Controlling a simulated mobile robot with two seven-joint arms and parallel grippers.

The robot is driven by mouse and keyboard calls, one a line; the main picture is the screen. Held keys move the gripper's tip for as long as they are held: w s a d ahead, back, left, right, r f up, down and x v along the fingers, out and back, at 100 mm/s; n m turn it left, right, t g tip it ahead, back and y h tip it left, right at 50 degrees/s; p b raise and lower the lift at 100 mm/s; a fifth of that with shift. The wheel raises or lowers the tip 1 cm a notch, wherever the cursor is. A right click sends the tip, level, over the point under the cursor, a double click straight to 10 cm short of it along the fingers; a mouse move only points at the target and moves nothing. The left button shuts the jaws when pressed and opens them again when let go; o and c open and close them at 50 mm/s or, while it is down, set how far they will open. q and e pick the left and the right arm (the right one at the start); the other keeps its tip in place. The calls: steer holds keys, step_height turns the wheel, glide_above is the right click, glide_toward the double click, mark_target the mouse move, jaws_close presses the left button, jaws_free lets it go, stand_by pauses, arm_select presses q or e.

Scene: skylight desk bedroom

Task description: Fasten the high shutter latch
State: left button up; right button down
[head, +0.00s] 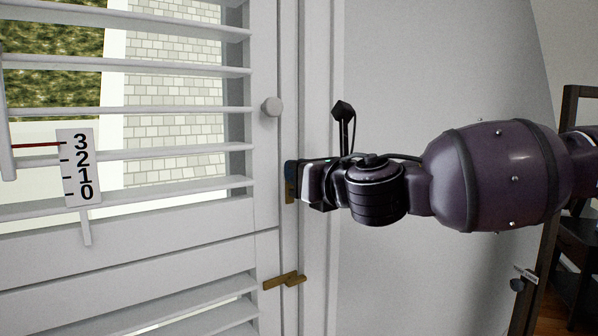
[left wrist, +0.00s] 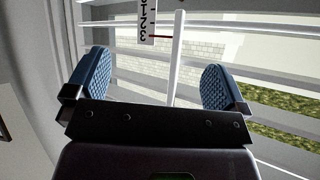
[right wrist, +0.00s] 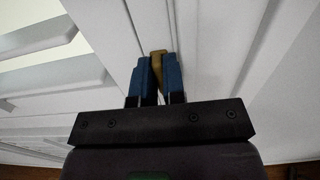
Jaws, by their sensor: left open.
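The high shutter latch (head: 290,191) is brass and sits on the frame beside the white shutter (head: 262,190). My right gripper (head: 292,178) covers most of it in the head view, so its angle is hard to tell there. In the right wrist view, the latch's brass piece (right wrist: 158,60) stands between the blue fingertips (right wrist: 158,78), which are closed in on it. My left gripper (left wrist: 158,85) shows only in the left wrist view; it is open and empty, facing the louvers. The shutter's white tilt rod (left wrist: 177,60) shows beyond its fingers.
A lower brass latch (head: 285,281) lies across the seam between shutter and frame. A round white knob (head: 271,107) sticks out of the shutter above my right gripper. A numbered scale plate (head: 79,167) is at the louvers on the left. Dark furniture (head: 575,230) stands far right.

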steer(key=shift+m, duration=0.4)
steer(key=m, duration=0.5)
steer(key=m+p, duration=0.1)
steer(key=m, duration=1.1)
steer(key=shift+w+d+f, duration=0.15)
steer(key=shift+d+f, duration=0.05)
steer(key=shift+f, duration=0.05)
stand_by(0.3)
steer(key=c, duration=1.2)
jaws_free()
